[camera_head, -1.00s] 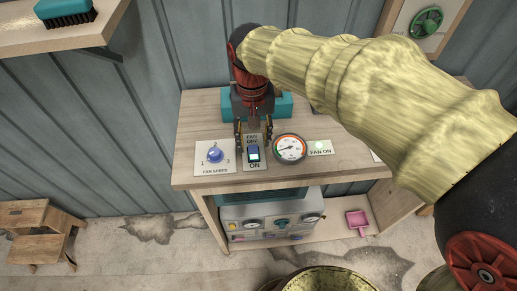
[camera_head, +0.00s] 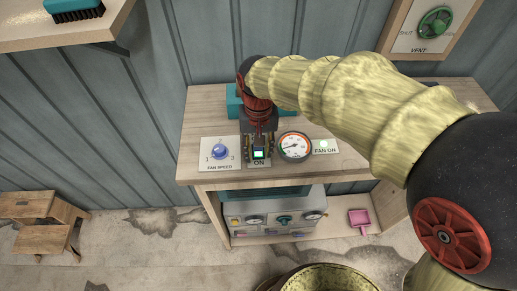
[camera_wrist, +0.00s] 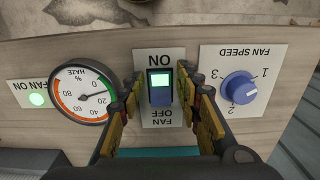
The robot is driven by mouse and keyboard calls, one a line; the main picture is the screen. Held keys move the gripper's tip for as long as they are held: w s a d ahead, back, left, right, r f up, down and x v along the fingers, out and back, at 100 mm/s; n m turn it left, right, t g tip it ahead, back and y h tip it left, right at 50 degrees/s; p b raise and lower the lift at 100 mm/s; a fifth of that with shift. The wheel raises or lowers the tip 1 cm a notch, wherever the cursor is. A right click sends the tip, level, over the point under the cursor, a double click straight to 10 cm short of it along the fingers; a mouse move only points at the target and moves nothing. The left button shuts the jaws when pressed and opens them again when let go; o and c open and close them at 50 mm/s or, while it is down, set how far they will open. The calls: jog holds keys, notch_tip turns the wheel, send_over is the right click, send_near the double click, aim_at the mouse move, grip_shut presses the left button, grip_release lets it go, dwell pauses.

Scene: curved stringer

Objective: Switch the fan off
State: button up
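The fan switch is a blue rocker with a lit green face (camera_wrist: 160,88), on a white plate marked ON and FAN OFF (camera_wrist: 161,115). In the head view the switch (camera_head: 259,153) shows just below my gripper, with the ON label under it; the FAN OFF label is hidden there. My gripper (camera_wrist: 158,92) is open, its two fingers on either side of the switch with nothing between them but the switch. I cannot tell if a finger touches it. The FAN ON lamp (camera_wrist: 36,99) glows green, also in the head view (camera_head: 323,144).
A blue fan speed knob (camera_wrist: 238,87) is on one side of the switch and a round haze gauge (camera_wrist: 82,95) on the other. The wooden bench (camera_head: 200,110) has a teal box behind my gripper. A wall panel holds a green vent wheel (camera_head: 434,22).

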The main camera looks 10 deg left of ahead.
grip_shut()
jog(key=shift+r, duration=0.1)
jog(key=shift+w+r+g+p, duration=0.15)
jog(key=shift+g+p, duration=0.35)
jog(key=shift+p, duration=0.7)
jog(key=g+p, duration=0.2)
jog(key=shift+w+a+h+p, duration=0.1)
jog(key=shift+w+h+p, duration=0.2)
jog(key=shift+p, duration=0.1)
jog(key=shift+s, duration=0.1)
jog(key=shift+o, duration=0.8)
grip_release()
jog(key=shift+o, duration=0.5)
